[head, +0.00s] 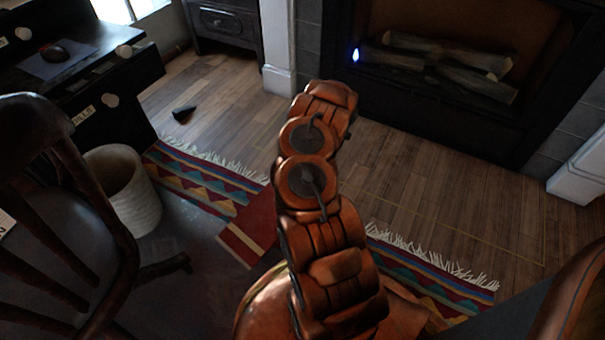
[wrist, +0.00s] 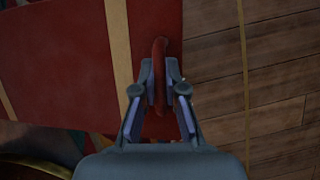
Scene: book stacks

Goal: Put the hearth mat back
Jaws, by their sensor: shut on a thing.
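The hearth mat, dark red with tan stripes, shows in the head view (head: 257,222) just left of my arm, partly hidden by it. In the wrist view the mat (wrist: 60,60) fills the left side, with its right edge near the fingers. My gripper (wrist: 161,85) is shut on a raised red strip of the mat, between its two fingers. In the head view my arm hides the gripper. A thin yellow outline (head: 455,228) marks the wood floor before the fireplace; one line of it (wrist: 243,70) runs right of the mat in the wrist view.
The fireplace (head: 440,115) with logs is at the back right. A fringed patterned rug (head: 195,185) lies across the floor. A pale basket (head: 124,190), a dark chair (head: 75,230) and a desk stand left. A small dark wedge (head: 183,113) lies on the floor.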

